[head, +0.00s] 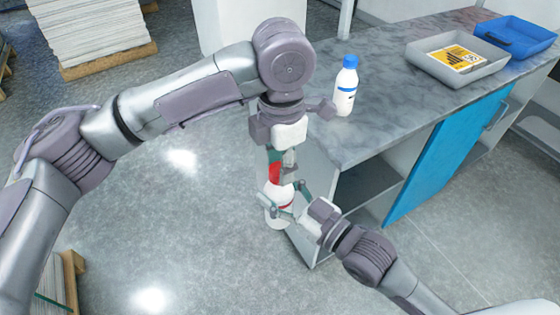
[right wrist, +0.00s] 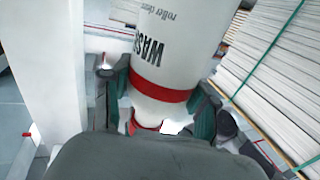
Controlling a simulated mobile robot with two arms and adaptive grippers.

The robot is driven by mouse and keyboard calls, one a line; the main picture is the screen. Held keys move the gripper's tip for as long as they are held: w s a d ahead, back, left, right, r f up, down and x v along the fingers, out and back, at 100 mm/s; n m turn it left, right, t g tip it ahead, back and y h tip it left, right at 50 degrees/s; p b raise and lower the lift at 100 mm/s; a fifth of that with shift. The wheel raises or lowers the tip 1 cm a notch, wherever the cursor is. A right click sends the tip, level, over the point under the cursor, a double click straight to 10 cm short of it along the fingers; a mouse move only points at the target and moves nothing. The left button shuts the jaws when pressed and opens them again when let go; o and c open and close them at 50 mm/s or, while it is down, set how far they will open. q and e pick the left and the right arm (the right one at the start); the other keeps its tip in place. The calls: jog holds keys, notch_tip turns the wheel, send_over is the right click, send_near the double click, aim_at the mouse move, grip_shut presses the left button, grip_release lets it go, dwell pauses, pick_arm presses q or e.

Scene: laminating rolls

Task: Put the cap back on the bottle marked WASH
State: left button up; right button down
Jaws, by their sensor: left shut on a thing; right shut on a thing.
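The white bottle (head: 279,192) is held upright off the counter's left end. In the right wrist view the bottle (right wrist: 184,48) shows the word WASH and a red band, and appears upside down. My right gripper (head: 284,204) is shut around its body from the side. My left gripper (head: 277,166) reaches down from above and is shut on the red cap (head: 275,173), right over the bottle's top. Some red, apparently the cap (right wrist: 148,128), shows past the bottle's shoulder in the right wrist view. I cannot tell whether the cap is seated or just above the neck.
A second white bottle with a blue cap (head: 347,86) stands on the grey counter (head: 400,110). A grey tray (head: 490,68) with a yellow label and a blue tray (head: 520,35) are farther right. Stacked sheets (head: 90,30) on a pallet stand at upper left.

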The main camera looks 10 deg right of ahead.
pick_arm(q)
jog(key=shift+w, duration=0.1)
jog(key=o, duration=0.7)
jog(key=shift+o, duration=0.2)
jog(key=shift+r, duration=2.25)
jog(key=shift+c, duration=0.4)
